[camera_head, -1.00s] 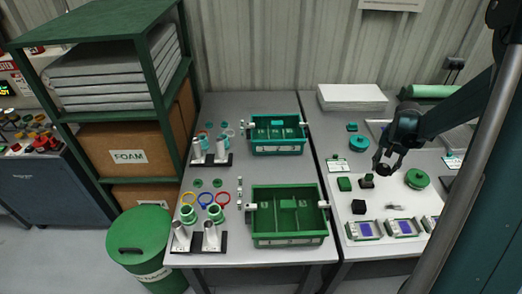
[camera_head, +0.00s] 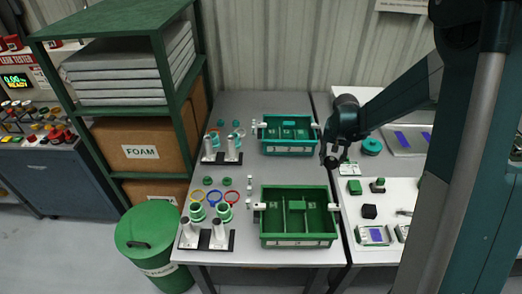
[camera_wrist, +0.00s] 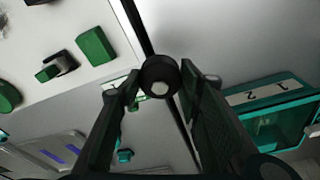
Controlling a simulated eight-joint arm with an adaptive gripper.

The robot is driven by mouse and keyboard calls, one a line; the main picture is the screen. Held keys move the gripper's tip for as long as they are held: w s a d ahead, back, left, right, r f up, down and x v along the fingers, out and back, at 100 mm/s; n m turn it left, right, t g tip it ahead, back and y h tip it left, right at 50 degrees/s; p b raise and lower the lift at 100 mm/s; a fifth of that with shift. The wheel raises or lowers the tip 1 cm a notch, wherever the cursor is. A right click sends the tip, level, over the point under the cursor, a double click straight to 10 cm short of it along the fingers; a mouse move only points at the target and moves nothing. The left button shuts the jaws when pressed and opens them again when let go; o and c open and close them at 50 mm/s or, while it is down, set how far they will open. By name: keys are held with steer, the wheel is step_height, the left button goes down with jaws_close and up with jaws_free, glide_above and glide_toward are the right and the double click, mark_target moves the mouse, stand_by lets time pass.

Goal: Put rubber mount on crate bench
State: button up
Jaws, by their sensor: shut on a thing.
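My gripper (camera_head: 331,158) is shut on the rubber mount (camera_wrist: 160,75), a small black ring-like piece with a pale centre, gripped between the fingertips in the wrist view. In the head view the mount (camera_head: 331,163) is a small dark shape at the fingertips. My gripper is above the gap between the two benches, near the right edge of the crate bench (camera_head: 250,170). The crate bench is grey and carries a teal crate (camera_head: 264,144) at the back and a green crate (camera_head: 264,240) at the front.
Upright silver posts with rings and small parts stand on the left of the crate bench. The right bench (camera_head: 347,215) holds green blocks (camera_head: 354,187), a black cube (camera_head: 369,211) and a screened device (camera_head: 373,235). A strip between the crates is clear.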

steer(key=s+a+n, duration=0.3)
steer(key=a+n, duration=0.1)
steer(key=a, duration=2.2)
steer(key=shift+a+y+b, duration=0.3)
steer(key=shift+b, duration=0.05)
steer(key=b, duration=0.2)
glide_toward(269, 179)
steer(key=shift+s+f, duration=0.9)
steer(key=shift+f, duration=0.3)
steer(key=shift+f, duration=1.85)
steer(key=shift+f+b, duration=0.1)
steer(key=shift+b, duration=0.3)
steer(key=o, duration=1)
steer(key=shift+c, duration=0.2)
